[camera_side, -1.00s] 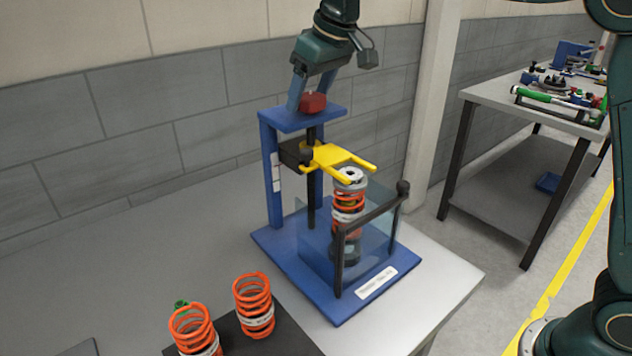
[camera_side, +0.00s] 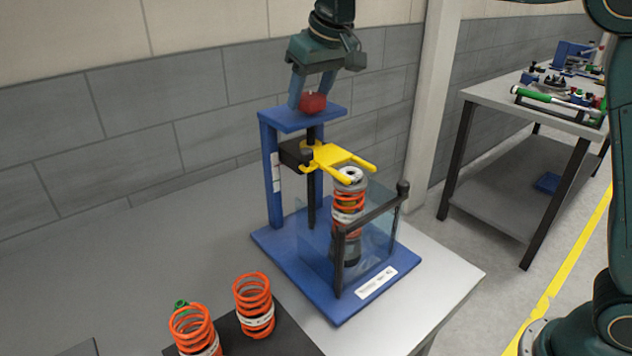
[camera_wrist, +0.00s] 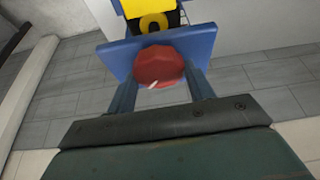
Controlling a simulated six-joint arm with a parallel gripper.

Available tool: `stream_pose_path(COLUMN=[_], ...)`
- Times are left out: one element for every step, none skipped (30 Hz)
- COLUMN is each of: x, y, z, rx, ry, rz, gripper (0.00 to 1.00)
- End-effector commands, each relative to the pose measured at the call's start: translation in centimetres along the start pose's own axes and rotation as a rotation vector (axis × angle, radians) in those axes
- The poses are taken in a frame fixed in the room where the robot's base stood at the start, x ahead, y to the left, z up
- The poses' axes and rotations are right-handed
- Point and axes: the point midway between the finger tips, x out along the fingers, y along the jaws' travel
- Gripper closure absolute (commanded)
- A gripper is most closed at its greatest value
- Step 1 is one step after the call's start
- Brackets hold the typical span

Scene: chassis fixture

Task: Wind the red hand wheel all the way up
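The red hand wheel (camera_side: 313,103) sits on top of the blue press frame (camera_side: 268,165). It also shows in the wrist view (camera_wrist: 158,66). My gripper (camera_side: 310,98) points down from above, with one blue finger on each side of the wheel. In the wrist view, the fingers (camera_wrist: 160,82) appear closed against the wheel's sides; the exact contact is partly hidden. Below, the yellow fork (camera_side: 335,158) is on the dark screw, just above the top of an upright shock absorber with an orange spring (camera_side: 348,212).
A clear guard and a black bar (camera_side: 374,212) stand in front of the shock absorber. Orange springs (camera_side: 254,305) stand on a dark mat at the front. A tiled wall is behind the fixture. A second table (camera_side: 480,98) with tools is at right.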

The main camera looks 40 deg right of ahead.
Motion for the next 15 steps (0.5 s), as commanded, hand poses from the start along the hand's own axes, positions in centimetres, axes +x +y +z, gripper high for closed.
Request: stream_pose_path(x=[0.01, 0.01, 0.01, 0.01, 0.01, 0.02, 0.02, 0.02, 0.02, 0.01, 0.01, 0.03, 0.03, 0.03, 0.03], y=[0.02, 0.03, 0.05, 0.06, 0.07, 0.11, 0.13, 0.13, 0.13, 0.14, 0.14, 0.17, 0.18, 0.15, 0.13], z=[0.0, 0.0, -0.01, -0.01, -0.01, -0.02, -0.02, -0.02, -0.02, -0.01, 0.0, -0.02, -0.03, -0.03, -0.02], rx=[-0.001, -0.002, -0.006, -0.011, -0.019, -0.031, -0.042, -0.056, -0.075, -0.091, -0.108, -0.131, -0.148, -0.166, -0.189], ry=[0.0, 0.0, 0.0, 0.0, 0.0, 0.0, 0.0, 0.0, 0.0, 0.0, 0.0, 0.0, 0.0, 0.0, 0.0], rz=[0.0, -0.001, -0.002, -0.005, -0.008, -0.013, -0.017, -0.023, -0.031, -0.038, -0.046, -0.055, -0.062, -0.07, -0.08], gripper=[0.73, 0.73, 0.73, 0.73, 0.73, 0.73, 0.73, 0.73, 0.73, 0.73, 0.73, 0.73, 0.73, 0.73, 0.73])
